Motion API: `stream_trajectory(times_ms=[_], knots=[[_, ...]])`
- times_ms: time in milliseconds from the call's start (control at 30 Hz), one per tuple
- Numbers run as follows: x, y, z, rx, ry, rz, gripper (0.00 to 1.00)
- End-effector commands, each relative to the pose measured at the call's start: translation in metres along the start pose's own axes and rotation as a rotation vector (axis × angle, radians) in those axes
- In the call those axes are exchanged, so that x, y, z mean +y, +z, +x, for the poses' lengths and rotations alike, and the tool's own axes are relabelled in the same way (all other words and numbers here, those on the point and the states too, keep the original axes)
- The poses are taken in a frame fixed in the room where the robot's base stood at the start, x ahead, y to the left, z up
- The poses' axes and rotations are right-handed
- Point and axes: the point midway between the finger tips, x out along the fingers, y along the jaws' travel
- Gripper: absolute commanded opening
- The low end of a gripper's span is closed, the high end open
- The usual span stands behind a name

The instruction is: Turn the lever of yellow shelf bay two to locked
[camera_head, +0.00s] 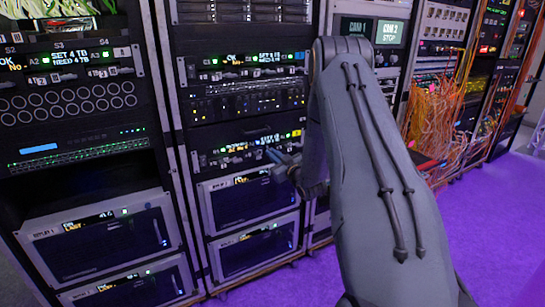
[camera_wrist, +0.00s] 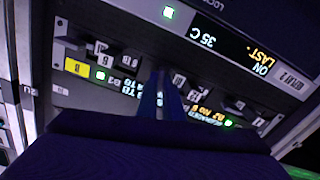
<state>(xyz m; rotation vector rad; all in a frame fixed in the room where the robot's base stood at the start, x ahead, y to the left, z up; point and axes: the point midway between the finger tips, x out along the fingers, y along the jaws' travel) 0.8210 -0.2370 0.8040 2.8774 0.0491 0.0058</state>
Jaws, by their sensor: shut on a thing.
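The yellow shelf, with a yellow tag (camera_wrist: 77,68) at one end, shows upside down in the wrist view. Its front panel (camera_wrist: 68,92) carries a row of small levers with white number tags (camera_wrist: 100,47) and lit text. My gripper (camera_wrist: 159,78) is at the middle of this row with its fingers together on a small lever. The fingers hide that lever, so its number and angle cannot be read. In the head view my gripper (camera_head: 276,156) reaches the front of the same shelf (camera_head: 225,152), above two screened units.
Another unit with a lit display (camera_wrist: 262,60) adjoins the shelf in the wrist view. A similar lever shelf (camera_head: 235,73) sits higher in the same rack. A neighbouring rack (camera_head: 75,115) stands left. Orange cables (camera_head: 440,120) hang at the right. The purple floor (camera_head: 490,220) is clear.

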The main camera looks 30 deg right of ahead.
Motion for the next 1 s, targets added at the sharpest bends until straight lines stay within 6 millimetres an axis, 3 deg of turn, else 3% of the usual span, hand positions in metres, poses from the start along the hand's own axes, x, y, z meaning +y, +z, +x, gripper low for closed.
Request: stream_trajectory(times_ms=[1000], knots=[[-0.0034,0.0024,0.0005,0.002,0.000,-0.960,0.00]])
